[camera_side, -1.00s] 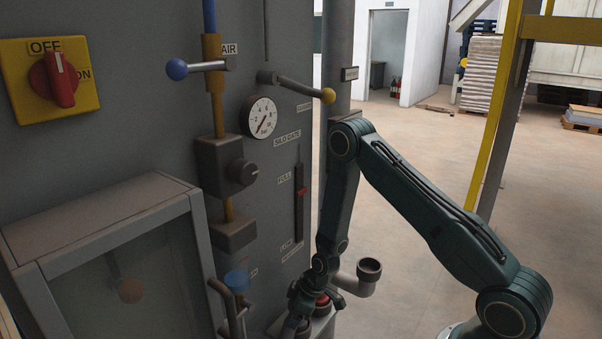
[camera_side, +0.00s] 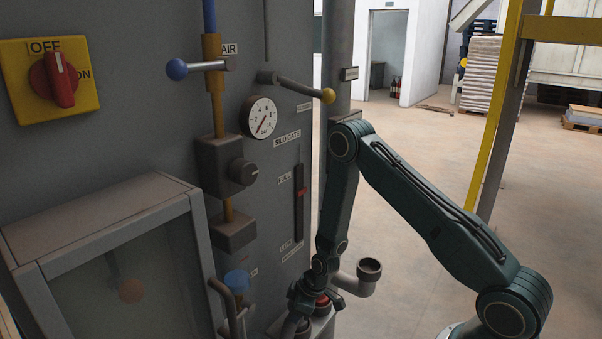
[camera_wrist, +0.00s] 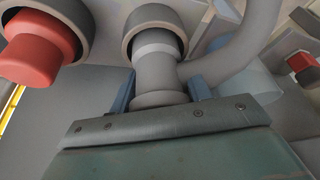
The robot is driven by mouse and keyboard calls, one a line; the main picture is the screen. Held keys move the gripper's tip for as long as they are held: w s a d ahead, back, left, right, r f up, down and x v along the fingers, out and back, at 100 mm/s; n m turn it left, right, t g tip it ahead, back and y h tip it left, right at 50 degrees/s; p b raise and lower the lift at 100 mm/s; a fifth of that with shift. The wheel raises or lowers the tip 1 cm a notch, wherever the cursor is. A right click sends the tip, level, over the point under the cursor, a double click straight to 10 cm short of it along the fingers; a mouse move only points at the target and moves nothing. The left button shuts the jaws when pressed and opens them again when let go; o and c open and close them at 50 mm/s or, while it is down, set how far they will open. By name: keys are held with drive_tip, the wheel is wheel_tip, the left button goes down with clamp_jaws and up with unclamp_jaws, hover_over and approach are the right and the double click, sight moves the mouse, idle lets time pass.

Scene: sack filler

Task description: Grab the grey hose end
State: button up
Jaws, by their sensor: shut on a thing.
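The grey hose end (camera_wrist: 158,74) is a short stepped cylinder with a lighter band, in the middle of the wrist view. Its upper end meets a dark-rimmed round socket (camera_wrist: 155,22); I cannot tell how deep it sits. My gripper (camera_wrist: 160,93) has a blue finger on each side of the hose end, shut on it. In the side view my gripper is low, by the machine's bottom front corner, and its fingers and the hose end are hard to make out there.
A red button (camera_wrist: 28,60) in a dark ring is left of the socket. A grey curved pipe (camera_wrist: 245,50) passes close on the right. In the side view, an upturned grey pipe elbow (camera_side: 366,274) is right of my wrist, and a windowed box (camera_side: 120,215) stands left.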

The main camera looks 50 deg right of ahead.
wheel_tip(320, 180, up, 20)
idle(1.1)
idle(0.5)
